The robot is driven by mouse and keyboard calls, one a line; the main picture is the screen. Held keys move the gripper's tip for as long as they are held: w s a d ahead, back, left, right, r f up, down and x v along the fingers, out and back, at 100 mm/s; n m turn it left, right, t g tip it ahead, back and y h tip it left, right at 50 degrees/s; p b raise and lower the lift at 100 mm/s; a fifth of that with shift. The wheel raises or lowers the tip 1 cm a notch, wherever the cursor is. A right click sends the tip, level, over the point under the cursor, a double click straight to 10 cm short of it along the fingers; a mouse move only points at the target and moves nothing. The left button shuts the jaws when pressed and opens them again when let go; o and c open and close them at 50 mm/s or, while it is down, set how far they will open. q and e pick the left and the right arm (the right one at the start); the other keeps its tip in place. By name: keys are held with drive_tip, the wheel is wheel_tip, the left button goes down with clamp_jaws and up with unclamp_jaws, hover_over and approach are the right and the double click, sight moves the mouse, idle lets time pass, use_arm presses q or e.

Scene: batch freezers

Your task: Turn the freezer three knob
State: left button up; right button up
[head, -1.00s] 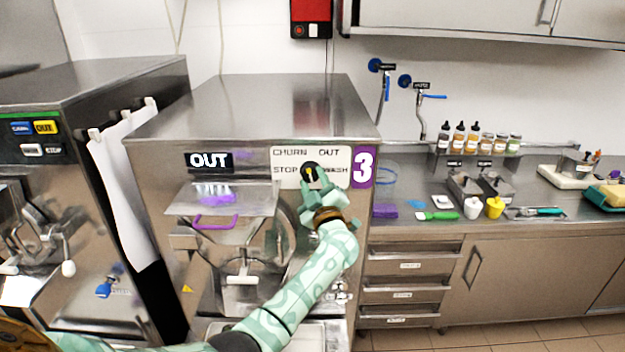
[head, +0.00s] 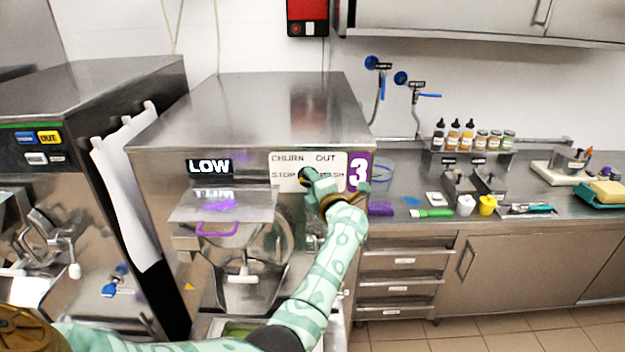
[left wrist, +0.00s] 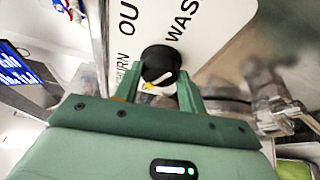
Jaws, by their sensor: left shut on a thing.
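The freezer three knob (head: 307,175) is a black round knob on a white label plate (head: 282,158) marked CHURN, OUT, STOP and WASH. My left gripper (head: 312,180) is at the knob and hides part of it. In the left wrist view the black knob (left wrist: 161,65) with its pale pointer mark sits between the fingertips of the left gripper (left wrist: 160,78), which is shut on it. A purple sign with a 3 (head: 358,172) is right of the plate. A display reading LOW (head: 210,166) is left of it. My right gripper is not in view.
A clear hopper lid with a purple handle (head: 217,228) juts out below the display. Another freezer (head: 80,95) stands at left with a white cloth (head: 128,190) hanging between. A counter (head: 420,205) with bottles and tools runs along the right.

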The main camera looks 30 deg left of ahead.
use_arm(q)
drive_tip(key=shift+s+r+n+h+p, duration=0.1)
drive_tip(key=shift+r+n+h+p, duration=0.1)
drive_tip(key=shift+n+h+p, duration=1.05)
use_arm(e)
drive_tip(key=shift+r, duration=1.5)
use_arm(q)
drive_tip(key=shift+n+y, duration=0.35)
drive_tip(key=shift+n, duration=0.3)
drive_tip(key=o, duration=1)
drive_tip(key=shift+a, duration=0.1)
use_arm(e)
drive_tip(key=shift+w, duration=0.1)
